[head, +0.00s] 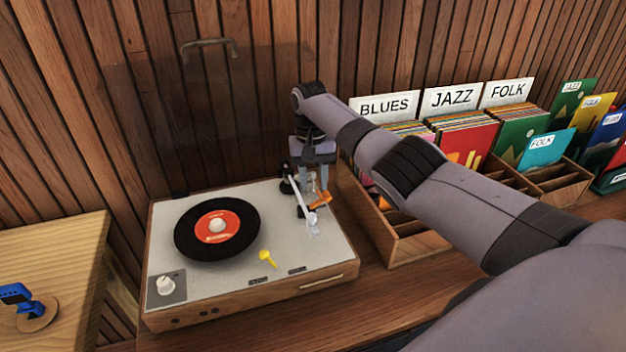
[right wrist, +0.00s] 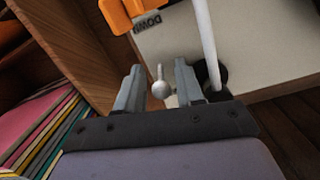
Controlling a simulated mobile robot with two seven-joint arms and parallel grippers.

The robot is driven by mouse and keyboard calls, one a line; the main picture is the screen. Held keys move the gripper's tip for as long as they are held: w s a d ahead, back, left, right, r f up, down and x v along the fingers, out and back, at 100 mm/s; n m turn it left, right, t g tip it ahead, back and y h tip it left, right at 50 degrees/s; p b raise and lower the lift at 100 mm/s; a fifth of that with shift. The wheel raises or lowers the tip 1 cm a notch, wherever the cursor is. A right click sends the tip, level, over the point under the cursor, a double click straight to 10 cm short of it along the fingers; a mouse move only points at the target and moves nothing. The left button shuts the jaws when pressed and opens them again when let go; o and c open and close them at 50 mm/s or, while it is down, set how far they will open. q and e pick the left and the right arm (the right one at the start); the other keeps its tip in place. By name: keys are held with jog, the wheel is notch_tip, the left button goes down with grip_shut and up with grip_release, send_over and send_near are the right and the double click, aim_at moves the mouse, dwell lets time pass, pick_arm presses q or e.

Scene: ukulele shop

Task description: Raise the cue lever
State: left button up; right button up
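The turntable (head: 165,222) stands on the wooden counter with its white tonearm (head: 300,200) at its right side, off the record (head: 180,236). My right gripper (head: 315,190) points down over the back right corner of the turntable, beside the tonearm. In the right wrist view, the cue lever (right wrist: 160,88), a small grey stem with a ball end, stands between the open fingers (right wrist: 158,70), with a gap on each side. An orange part (right wrist: 128,12) lies beyond it near a "DOWN" label (right wrist: 147,25). In the head view my gripper largely hides the lever. My left gripper is not in view.
A wooden crate (head: 425,245) of records stands close to the turntable's right. A clear raised lid (head: 235,100) rises behind the turntable. In the right wrist view the tonearm (right wrist: 206,40) passes close to the right finger. A wooden table (head: 60,240) is at left.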

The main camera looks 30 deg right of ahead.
dwell(0.4)
jog(key=shift+t+p, duration=0.3)
jog(key=shift+p, duration=0.3)
jog(key=shift+s+t+p, duration=0.2)
jog(key=shift+t+p, duration=0.15)
jog(key=shift+t, duration=0.05)
